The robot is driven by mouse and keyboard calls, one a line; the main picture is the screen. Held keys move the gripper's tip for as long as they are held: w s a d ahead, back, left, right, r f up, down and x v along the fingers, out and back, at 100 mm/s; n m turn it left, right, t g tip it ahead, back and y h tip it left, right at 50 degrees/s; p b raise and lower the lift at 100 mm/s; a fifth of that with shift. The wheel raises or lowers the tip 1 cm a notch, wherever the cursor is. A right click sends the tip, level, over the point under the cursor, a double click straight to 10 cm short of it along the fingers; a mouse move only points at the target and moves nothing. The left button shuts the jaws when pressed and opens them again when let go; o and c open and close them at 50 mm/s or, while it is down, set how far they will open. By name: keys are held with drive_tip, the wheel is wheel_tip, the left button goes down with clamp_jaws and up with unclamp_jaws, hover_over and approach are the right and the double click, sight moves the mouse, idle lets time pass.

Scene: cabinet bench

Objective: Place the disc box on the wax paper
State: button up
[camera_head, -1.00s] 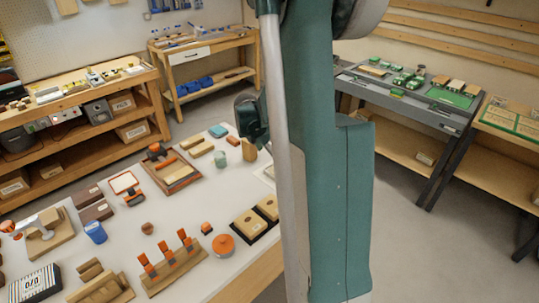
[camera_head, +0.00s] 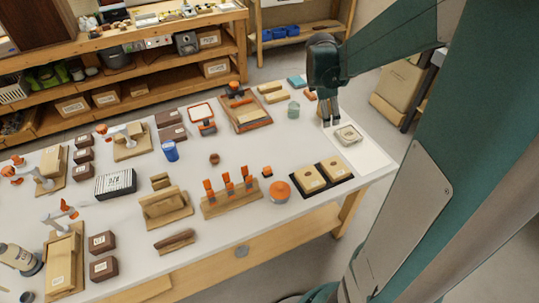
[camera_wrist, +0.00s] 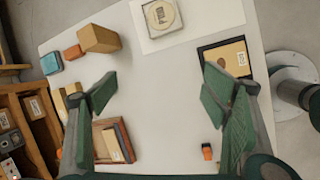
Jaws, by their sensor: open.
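The disc box (camera_head: 348,135) is a pale box with a round disc shape on top. It lies flat on the wax paper (camera_head: 372,160), a white sheet at the table's right end. In the wrist view the disc box (camera_wrist: 161,16) is at the top edge, on the white paper (camera_wrist: 212,12). My gripper (camera_head: 331,122) is beside the disc box, to its left in the head view, and points down. In the wrist view its green fingers (camera_wrist: 165,95) are spread wide with nothing between them, and the disc box is beyond the tips.
A wooden block (camera_wrist: 98,39) stands near the paper's left side in the wrist view. A wooden tray (camera_head: 247,115) is left of my gripper. Bare tabletop lies between.

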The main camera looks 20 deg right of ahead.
drive_tip(key=s+a+r+m+t+y, duration=0.1)
drive_tip(key=s+a+r+m+t, duration=0.2)
drive_tip(key=a, duration=0.6)
drive_tip(key=s+a+r+m+y, duration=0.1)
drive_tip(key=s+a+r+m, duration=0.35)
drive_tip(key=a, duration=0.55)
drive_tip(key=s+a+r+m+t+y, duration=0.1)
drive_tip(key=s+a+m+t+y, duration=0.1)
drive_tip(key=s+a+m, duration=0.4)
drive_tip(key=s+a, duration=0.5)
drive_tip(key=a, duration=0.2)
drive_tip(key=shift+s+a+r+m, duration=0.15)
drive_tip(key=shift+s+a+m, duration=0.2)
drive_tip(key=shift+s, duration=0.05)
